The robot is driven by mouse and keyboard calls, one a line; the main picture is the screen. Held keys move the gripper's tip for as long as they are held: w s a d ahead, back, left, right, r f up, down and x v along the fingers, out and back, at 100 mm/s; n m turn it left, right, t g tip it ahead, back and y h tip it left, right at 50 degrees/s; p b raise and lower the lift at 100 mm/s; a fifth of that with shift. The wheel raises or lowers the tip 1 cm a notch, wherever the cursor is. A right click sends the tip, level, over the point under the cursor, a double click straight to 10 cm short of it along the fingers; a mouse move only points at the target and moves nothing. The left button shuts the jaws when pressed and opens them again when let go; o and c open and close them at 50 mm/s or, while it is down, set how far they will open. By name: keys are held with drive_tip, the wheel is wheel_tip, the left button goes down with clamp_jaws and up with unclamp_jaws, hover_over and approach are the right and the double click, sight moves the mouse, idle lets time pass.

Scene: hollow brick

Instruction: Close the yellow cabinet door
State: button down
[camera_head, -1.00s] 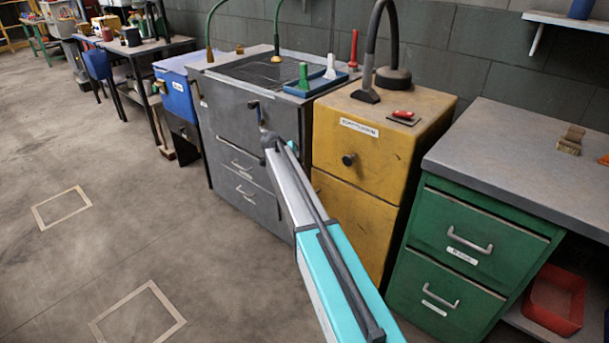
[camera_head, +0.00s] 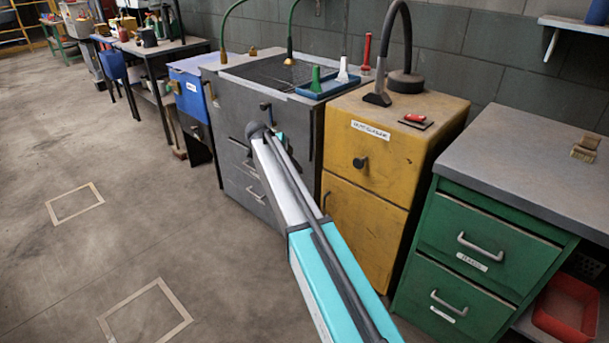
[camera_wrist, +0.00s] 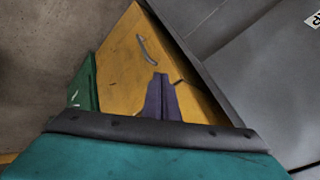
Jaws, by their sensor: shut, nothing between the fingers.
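The yellow cabinet (camera_head: 385,180) stands between the grey and green cabinets in the head view. Its upper drawer has a round dark knob. The lower yellow door (camera_head: 362,230) has a dark handle (camera_head: 325,201) at its left edge and looks about flush with the front; a small gap cannot be ruled out. My arm hides its lower left part. In the wrist view, my gripper (camera_wrist: 160,85) is shut and empty, with its dark fingers in front of the yellow door (camera_wrist: 130,65), below the curved handle (camera_wrist: 147,48). Contact cannot be told. The head view does not show the fingers clearly.
Open floor lies to the left.

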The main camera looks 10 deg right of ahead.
drive_tip(key=shift+a+r, duration=0.65)
drive_tip(key=shift+r, duration=0.2)
drive_tip(key=shift+d, duration=0.1)
